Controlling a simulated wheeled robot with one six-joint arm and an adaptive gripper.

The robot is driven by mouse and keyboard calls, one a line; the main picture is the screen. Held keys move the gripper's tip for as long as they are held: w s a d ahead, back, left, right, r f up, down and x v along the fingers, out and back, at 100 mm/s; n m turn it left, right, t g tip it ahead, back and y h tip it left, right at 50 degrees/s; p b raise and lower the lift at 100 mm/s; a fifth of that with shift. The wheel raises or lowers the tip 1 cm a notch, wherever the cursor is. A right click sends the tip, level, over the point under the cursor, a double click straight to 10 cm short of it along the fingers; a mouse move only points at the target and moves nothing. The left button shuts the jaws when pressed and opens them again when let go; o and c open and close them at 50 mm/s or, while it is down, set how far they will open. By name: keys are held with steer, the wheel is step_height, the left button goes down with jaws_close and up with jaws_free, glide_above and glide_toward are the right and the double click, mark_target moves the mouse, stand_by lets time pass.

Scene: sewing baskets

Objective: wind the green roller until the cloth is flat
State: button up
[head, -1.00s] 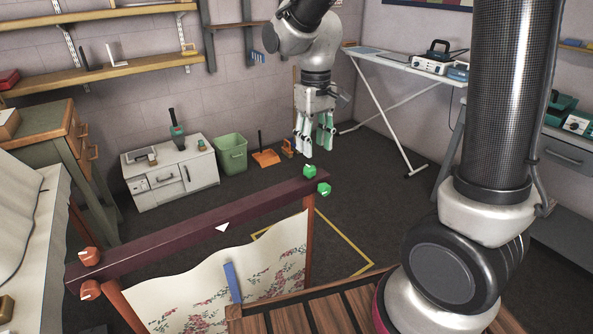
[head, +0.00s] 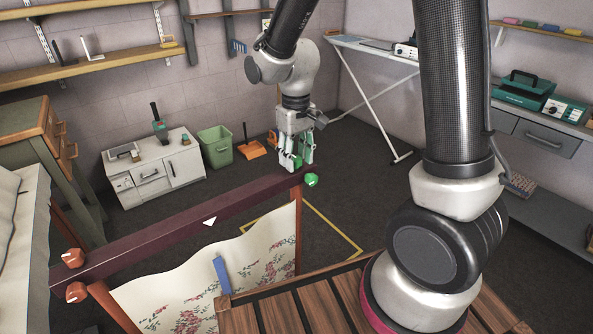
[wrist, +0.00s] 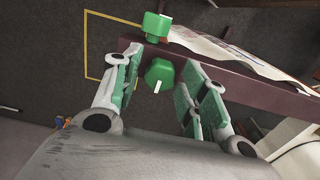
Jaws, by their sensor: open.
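The cloth (head: 188,292), cream with pink flowers, hangs in a frame below a dark maroon bar (head: 150,236). Its upper edge is wavy and slack. Two green knobs are at the bar's far right end. One knob (wrist: 160,75) lies between my gripper's open fingers in the wrist view, with a white mark on it; the fingers mostly hide it in the head view. The other green knob (head: 311,180) is outside the fingers and also shows at the top of the wrist view (wrist: 156,26). My gripper (head: 297,163) is open and points down.
Two orange-red knobs (head: 75,258) sit at the bar's left end. A white triangle (head: 209,221) marks the bar. A blue strip (head: 221,273) stands against the cloth. A slatted wooden top (head: 285,309) is in front.

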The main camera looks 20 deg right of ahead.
steer(key=c, duration=0.7)
steer(key=shift+m, duration=1.7)
steer(key=shift+m, duration=0.3)
steer(key=o, duration=0.4)
steer(key=shift+m, duration=0.4)
steer(key=o, duration=0.3)
